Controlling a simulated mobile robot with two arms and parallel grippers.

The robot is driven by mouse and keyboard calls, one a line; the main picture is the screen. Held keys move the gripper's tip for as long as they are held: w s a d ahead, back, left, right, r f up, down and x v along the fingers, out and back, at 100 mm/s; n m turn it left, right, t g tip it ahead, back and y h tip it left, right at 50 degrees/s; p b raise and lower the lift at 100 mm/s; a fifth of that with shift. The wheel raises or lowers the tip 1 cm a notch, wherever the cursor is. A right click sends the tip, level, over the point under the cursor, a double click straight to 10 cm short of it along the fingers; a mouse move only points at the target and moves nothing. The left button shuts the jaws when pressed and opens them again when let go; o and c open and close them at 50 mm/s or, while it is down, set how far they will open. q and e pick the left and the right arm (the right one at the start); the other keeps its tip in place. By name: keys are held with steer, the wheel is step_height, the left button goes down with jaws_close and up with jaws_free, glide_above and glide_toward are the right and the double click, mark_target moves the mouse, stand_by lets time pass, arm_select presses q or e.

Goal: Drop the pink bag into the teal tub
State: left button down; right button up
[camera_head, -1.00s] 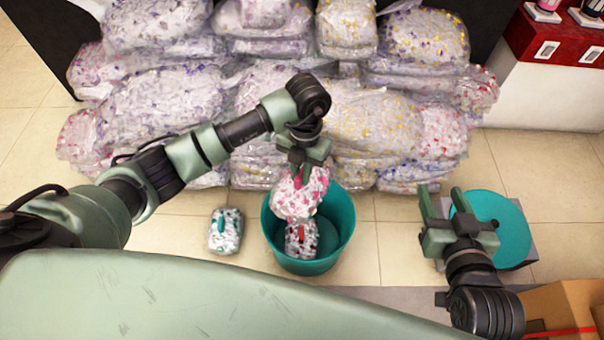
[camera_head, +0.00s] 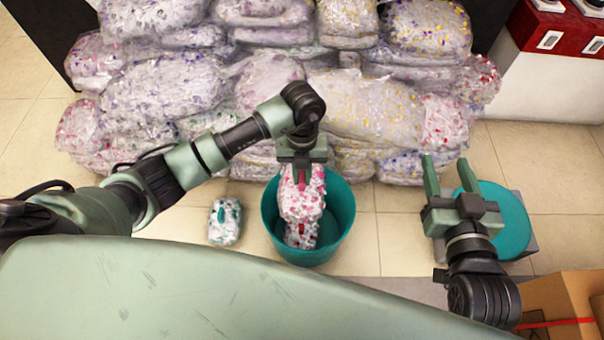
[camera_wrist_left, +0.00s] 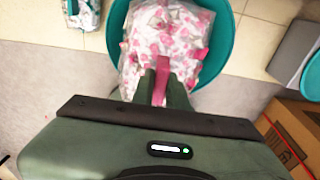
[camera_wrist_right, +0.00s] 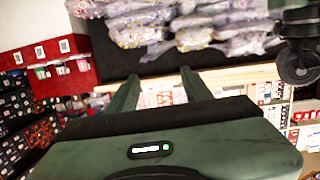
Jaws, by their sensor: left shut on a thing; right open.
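The pink bag (camera_head: 302,203), clear with pink and white pieces, hangs from my left gripper (camera_head: 301,170) over the teal tub (camera_head: 341,219). My left gripper is shut on the bag's pink top, which also shows in the left wrist view (camera_wrist_left: 160,85). The bag covers part of the tub's opening; I cannot tell if its lower end is below the rim. Another bag (camera_head: 300,236) with dark and white pieces lies in the tub, mostly hidden behind the pink bag. My right gripper (camera_head: 452,178) is open and empty, near the teal lid on the right.
A white bag with teal pieces (camera_head: 225,221) lies on the floor left of the tub. A round teal lid (camera_head: 512,222) rests on a grey box at right. A wall of large filled bags (camera_head: 170,90) stands behind. A cardboard box (camera_head: 568,295) is at the lower right.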

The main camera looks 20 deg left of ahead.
arm_select(q)
step_height(320, 180, down, 2)
steer(key=shift+f+b, duration=0.2)
steer(key=shift+b, duration=0.9)
steer(key=shift+f+b, duration=0.8)
steer(key=shift+b, duration=0.05)
arm_select(e)
steer(key=s+r+t+y, duration=0.2)
steer(key=r+t, duration=0.3)
steer(key=r, duration=0.3)
steer(key=s+a+r+t+y, duration=0.1)
steer(key=s+r+t+y, duration=0.1)
steer(key=r+t, duration=0.4)
steer(key=shift+s+r, duration=0.6)
steer(key=shift+r, duration=1.05)
arm_select(q)
steer(key=c, duration=1.3)
jaws_free()
